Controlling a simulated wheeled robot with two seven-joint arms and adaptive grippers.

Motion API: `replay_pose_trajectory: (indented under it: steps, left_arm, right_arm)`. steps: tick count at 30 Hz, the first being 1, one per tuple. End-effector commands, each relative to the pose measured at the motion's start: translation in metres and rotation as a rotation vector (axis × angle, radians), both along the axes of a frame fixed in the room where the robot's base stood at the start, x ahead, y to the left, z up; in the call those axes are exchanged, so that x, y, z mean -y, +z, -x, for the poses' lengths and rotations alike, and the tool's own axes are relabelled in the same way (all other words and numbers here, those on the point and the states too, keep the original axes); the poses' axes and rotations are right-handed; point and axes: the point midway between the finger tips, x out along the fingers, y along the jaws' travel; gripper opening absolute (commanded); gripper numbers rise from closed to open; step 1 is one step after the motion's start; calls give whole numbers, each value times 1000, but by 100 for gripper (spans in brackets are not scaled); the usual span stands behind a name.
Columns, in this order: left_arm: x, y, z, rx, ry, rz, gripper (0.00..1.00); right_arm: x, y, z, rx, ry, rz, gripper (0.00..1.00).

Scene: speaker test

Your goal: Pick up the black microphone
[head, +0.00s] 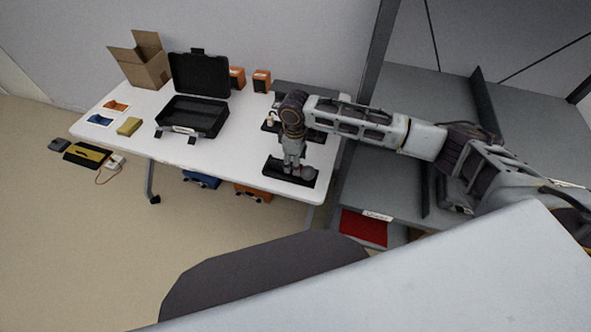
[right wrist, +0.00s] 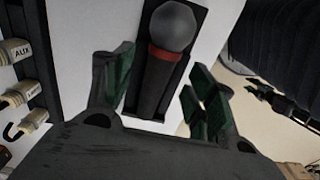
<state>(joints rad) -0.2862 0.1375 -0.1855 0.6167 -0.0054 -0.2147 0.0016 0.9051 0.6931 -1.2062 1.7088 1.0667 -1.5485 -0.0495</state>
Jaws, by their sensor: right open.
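The black microphone (right wrist: 153,88) lies in a black tray (right wrist: 196,45). In the right wrist view, its round grey head points to the top and a red ring sits below the head. In the head view, the grey head (head: 309,172) shows at the right end of the black tray (head: 274,169), near the table's front right corner. My right gripper (right wrist: 160,85) is open, its green-padded fingers on either side of the microphone's body, with gaps visible. In the head view, my right gripper (head: 293,166) hides most of the body. My left gripper is not in view.
The white table (head: 235,153) also holds an open black case (head: 199,75), a cardboard box (head: 146,68), orange boxes (head: 261,82) and a yellow block (head: 129,126). A black rack with labelled plugs (right wrist: 22,75) stands left of the tray in the wrist view.

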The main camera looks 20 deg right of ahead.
Motion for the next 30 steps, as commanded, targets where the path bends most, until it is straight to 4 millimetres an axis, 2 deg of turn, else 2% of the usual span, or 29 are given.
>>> replay_pose_trajectory:
  steps: [3,9,15,24,26,30]
  left_arm:
    - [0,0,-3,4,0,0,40]
    - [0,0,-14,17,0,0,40]
    - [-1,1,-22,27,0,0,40]
    - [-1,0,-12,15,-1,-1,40]
    - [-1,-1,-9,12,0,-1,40]
    - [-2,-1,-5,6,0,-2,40]
  right_arm:
    - [1,-15,2,-2,-1,1,56]
    - [1,-31,2,-1,0,1,56]
    - [1,-34,2,-1,0,1,56]
    - [1,-34,2,-1,0,1,56]
    - [1,-33,2,0,0,0,51]
    - [1,-33,2,0,0,0,33]
